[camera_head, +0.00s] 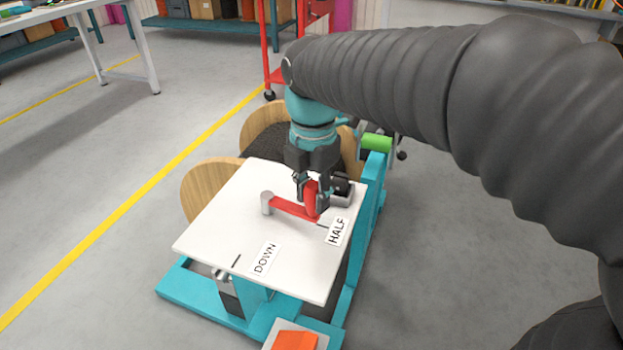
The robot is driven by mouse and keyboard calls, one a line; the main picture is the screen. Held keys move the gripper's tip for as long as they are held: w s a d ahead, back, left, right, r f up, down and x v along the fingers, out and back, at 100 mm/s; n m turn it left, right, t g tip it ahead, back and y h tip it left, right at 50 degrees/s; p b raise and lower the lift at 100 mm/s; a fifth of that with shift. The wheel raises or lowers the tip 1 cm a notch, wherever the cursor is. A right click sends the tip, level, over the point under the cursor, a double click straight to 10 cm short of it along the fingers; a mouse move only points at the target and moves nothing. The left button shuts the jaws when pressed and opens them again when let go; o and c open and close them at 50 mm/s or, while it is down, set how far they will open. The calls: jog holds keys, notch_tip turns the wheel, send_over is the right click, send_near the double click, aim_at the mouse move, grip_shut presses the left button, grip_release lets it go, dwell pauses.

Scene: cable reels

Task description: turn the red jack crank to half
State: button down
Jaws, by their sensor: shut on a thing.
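The red jack crank (288,206) lies across a white panel (225,225). Its arm runs from a grey pivot post (267,202) towards the right, and its red handle (312,199) stands at the far end. My gripper (312,203) points down and is shut on the handle. A label reading HALF (337,231) is just right of and below the handle, with a dark mark beside it. The crank's arm points near this mark. A label reading DOWN (265,258) is lower on the panel, with another mark to its left. My gripper partly hides the handle and the panel's far right corner.
The panel sits on a teal stand (190,292). Wooden reels (205,185) stand behind it. A green roller (376,142) is at the back right. An orange block (295,340) is at the front. Grey floor is open on the left, beyond a yellow line (130,204).

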jog(key=shift+w+d+n, duration=0.15)
jog(key=shift+w+n, duration=0.35)
jog(key=shift+n, duration=0.1)
jog(key=c, duration=0.8)
grip_release()
notch_tip(320, 180, up, 12)
